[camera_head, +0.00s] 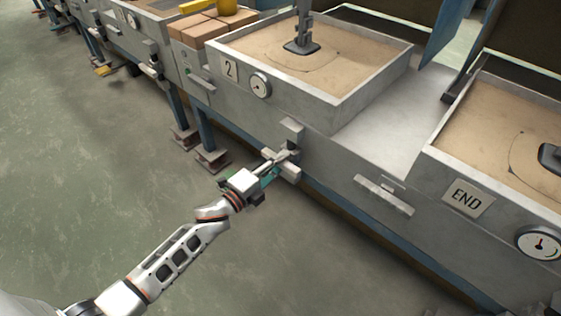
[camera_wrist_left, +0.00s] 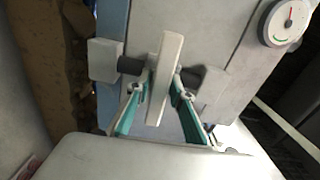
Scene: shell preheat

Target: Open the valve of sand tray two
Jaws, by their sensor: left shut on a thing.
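Sand tray two (camera_head: 318,106) is a grey box of sand with a "2" plate (camera_head: 229,69) and a round gauge (camera_head: 260,86) on its front. Its valve has a pale grey bar handle (camera_head: 288,172) low on the front, right of the gauge. In the left wrist view, the bar handle (camera_wrist_left: 166,72) crosses a dark shaft between two grey blocks. My left gripper (camera_head: 275,163) reaches it from the lower left. In the left wrist view, its green-backed fingers (camera_wrist_left: 157,84) lie on both sides of the bar, shut on it. The fingers partly hide the valve in the head view. My right gripper is not in view.
To the right stands the END sand tray (camera_head: 498,125) with its gauge (camera_head: 540,243) and its own bar handle (camera_head: 384,196). A bare grey shelf (camera_head: 392,122) separates the trays. Boxes (camera_head: 208,30) stand at the upper left. The green floor (camera_head: 90,170) left of my arm is clear.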

